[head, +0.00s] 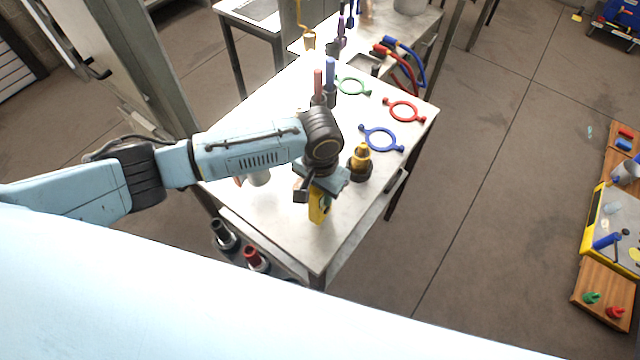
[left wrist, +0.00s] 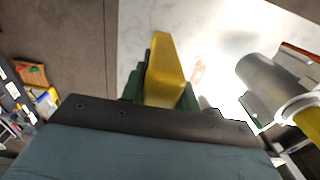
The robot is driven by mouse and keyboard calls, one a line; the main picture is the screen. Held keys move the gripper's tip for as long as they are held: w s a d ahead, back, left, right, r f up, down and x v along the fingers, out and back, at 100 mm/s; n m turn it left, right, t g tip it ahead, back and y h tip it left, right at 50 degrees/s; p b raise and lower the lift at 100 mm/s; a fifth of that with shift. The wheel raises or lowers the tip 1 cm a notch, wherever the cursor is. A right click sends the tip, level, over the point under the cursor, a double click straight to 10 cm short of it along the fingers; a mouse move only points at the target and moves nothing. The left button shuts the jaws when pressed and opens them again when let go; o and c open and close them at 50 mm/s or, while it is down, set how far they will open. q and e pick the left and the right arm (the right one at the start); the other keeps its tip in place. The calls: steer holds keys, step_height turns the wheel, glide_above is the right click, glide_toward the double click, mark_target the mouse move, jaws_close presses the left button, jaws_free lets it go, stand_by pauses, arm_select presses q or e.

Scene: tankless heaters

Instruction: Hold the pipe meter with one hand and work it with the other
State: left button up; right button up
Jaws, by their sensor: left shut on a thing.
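The pipe meter, a yellow device (head: 319,206), is under my left gripper (head: 316,192) in the head view, above the front part of the white table (head: 330,245). My left gripper is shut on it. In the left wrist view the yellow body (left wrist: 166,72) sticks out past the dark gripper body, with green parts at its sides. Its display cannot be made out. I cannot tell whether it touches the table. My right gripper is in neither view.
A brass-and-black fitting (head: 359,162) stands just right of the gripper. Blue (head: 381,138), red (head: 404,110) and green (head: 352,86) rings lie farther back. A grey cylinder (left wrist: 272,85) is close by in the left wrist view. The table's front corner is bare.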

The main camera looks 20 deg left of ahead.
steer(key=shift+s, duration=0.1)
arm_select(q)
steer(key=shift+f, duration=0.95)
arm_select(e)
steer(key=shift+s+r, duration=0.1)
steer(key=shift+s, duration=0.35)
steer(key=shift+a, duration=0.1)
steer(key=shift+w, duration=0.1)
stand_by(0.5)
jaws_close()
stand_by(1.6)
